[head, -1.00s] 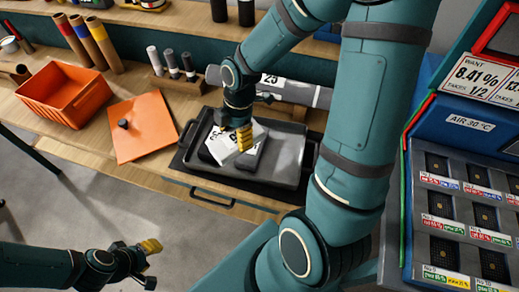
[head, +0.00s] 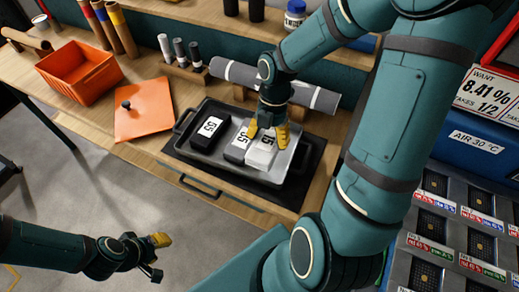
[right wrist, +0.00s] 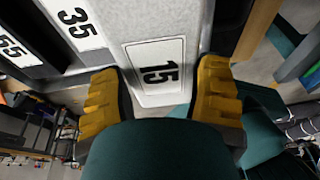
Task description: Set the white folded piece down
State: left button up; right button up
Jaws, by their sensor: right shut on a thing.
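The white folded piece (head: 261,154), labelled 15, is between the yellow fingertips of my right gripper (head: 268,137), which is shut on it. It is at the right part of the grey tray (head: 282,172), beside a grey piece (head: 237,150); I cannot tell whether it touches the tray floor. In the right wrist view the white piece (right wrist: 155,30) stands between both fingers (right wrist: 158,100), its label facing the camera. A black piece (head: 190,138) labelled 55 lies at the tray's left. My left gripper (head: 155,256) hangs away from the bench; its opening is unclear.
The tray sits on a dark mat (head: 306,182) on the wooden bench. A grey roll (head: 235,72) lies behind it. Left are an orange sheet (head: 146,112) with a black knob and an orange bin (head: 80,72). A blue sample cabinet (head: 455,150) stands right.

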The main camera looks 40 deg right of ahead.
aim_at(270, 135)
notch_tip(270, 135, down, 7)
jog(key=shift+b, duration=1.05)
jog(key=shift+c, duration=0.2)
jog(key=o, duration=1.2)
jog(key=p+v, duration=0.3)
jog(key=v, duration=0.7)
jog(key=shift+d+r+p, duration=0.1)
jog(key=shift+r+p, duration=0.2)
jog(key=shift+p, duration=0.1)
jog(key=shift+v, duration=0.8)
jog(key=shift+f, duration=0.1)
